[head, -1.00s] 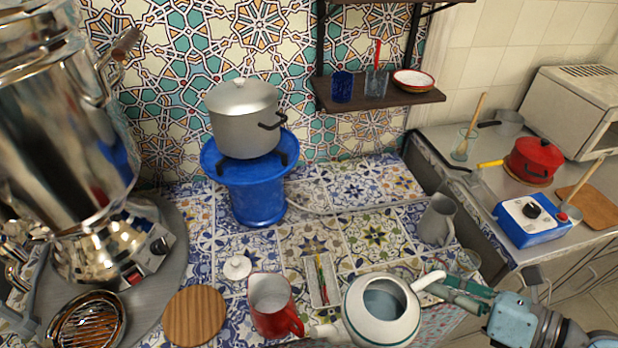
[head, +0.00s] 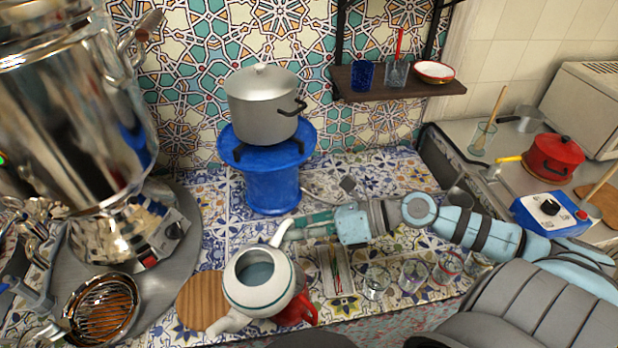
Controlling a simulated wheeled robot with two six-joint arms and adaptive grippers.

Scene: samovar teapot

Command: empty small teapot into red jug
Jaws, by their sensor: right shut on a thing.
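The small teapot (head: 240,300) is white with a dark band round its open top, and greyish-blue shows inside. Its spout (head: 229,321) points to the lower left. My right gripper (head: 292,231) is shut on the teapot's white handle, at the pot's far side. The teapot looks roughly upright. The red jug (head: 301,311) is mostly hidden behind the teapot; only part of its red body and handle show at the pot's right. I cannot tell whether they touch. My left gripper is not in view.
A round wooden board (head: 196,301) lies left of the teapot. A narrow tray (head: 338,270) and several glasses (head: 377,281) stand to the right. The large samovar (head: 85,120) fills the left. A grey pot (head: 263,105) sits on a blue stand (head: 271,188) behind.

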